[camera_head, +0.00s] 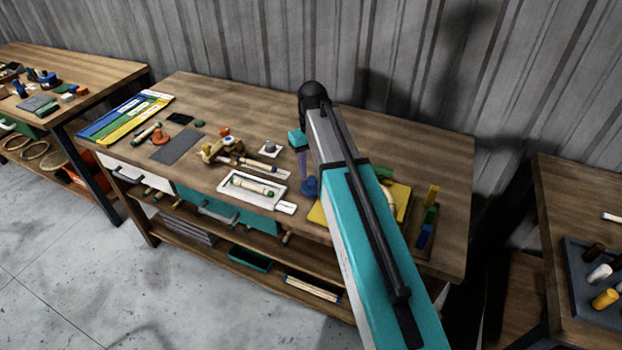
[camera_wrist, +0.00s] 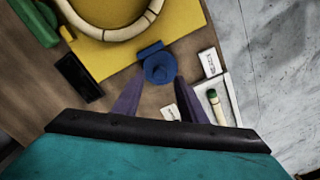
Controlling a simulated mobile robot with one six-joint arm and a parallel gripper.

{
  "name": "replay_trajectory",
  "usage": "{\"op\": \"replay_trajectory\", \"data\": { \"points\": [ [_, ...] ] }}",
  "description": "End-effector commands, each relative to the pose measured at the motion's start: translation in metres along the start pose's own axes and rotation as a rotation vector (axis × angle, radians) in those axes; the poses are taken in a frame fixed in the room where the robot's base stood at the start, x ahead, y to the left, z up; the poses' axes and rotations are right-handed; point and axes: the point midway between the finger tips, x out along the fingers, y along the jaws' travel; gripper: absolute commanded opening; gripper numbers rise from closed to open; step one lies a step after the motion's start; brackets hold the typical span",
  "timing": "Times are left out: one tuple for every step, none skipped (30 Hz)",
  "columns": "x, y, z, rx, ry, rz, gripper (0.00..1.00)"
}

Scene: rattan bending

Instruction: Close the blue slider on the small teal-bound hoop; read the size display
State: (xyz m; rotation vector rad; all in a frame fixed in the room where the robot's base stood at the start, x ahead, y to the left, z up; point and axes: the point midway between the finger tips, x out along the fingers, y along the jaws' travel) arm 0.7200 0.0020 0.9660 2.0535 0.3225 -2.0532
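The blue slider (camera_wrist: 160,65) sits at the edge of the yellow mat in the wrist view; it also shows in the head view (camera_head: 310,187). A pale hoop (camera_wrist: 113,33) with dark bands lies on the yellow mat (camera_wrist: 122,58), cut off by the top edge; I cannot make out teal binding on it. My gripper (camera_wrist: 160,90) is open, its two purple fingers apart on either side of the slider's near end. Contact with the slider cannot be told. In the head view my gripper (camera_head: 302,165) hangs above the slider. A black box (camera_wrist: 78,77) beside the mat shows no readable figures.
A white tray (camera_head: 233,187) with a green-tipped rod lies left of the slider in the head view. A wooden jig (camera_head: 220,150) stands behind it. A yellow board (camera_head: 317,212) is partly hidden by my arm. The table's back right is clear.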

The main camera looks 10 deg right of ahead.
Motion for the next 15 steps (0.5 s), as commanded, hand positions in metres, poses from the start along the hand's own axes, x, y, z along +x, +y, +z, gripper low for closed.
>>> {"op": "replay_trajectory", "data": {
  "points": [
    [0.009, 0.0, 0.0, 0.0, -0.001, 0.0, 0.38],
    [0.011, 0.0, 0.0, 0.0, -0.001, 0.0, 0.38],
    [0.015, 0.0, 0.0, 0.0, -0.001, 0.0, 0.38],
    [0.017, 0.0, 0.0, 0.0, -0.001, 0.0, 0.38],
    [0.019, 0.0, 0.0, 0.0, -0.001, 0.0, 0.38],
    [0.021, -0.001, 0.0, -0.001, -0.001, 0.0, 0.38],
    [0.022, -0.001, 0.0, -0.001, 0.0, 0.0, 0.38],
    [0.023, -0.001, 0.0, -0.001, 0.0, 0.0, 0.38],
    [0.025, -0.001, 0.0, -0.001, 0.0, 0.0, 0.38],
    [0.025, -0.001, 0.0, -0.001, 0.0, 0.0, 0.38],
    [0.026, -0.001, 0.0, -0.001, 0.0, 0.0, 0.38],
    [0.026, -0.001, 0.0, -0.001, 0.0, 0.0, 0.38],
    [0.027, -0.001, 0.0, -0.001, 0.0, 0.0, 0.38],
    [0.027, -0.001, 0.0, -0.001, 0.0, 0.0, 0.38],
    [0.027, -0.001, 0.0, -0.001, 0.0, 0.0, 0.38]
  ]
}}
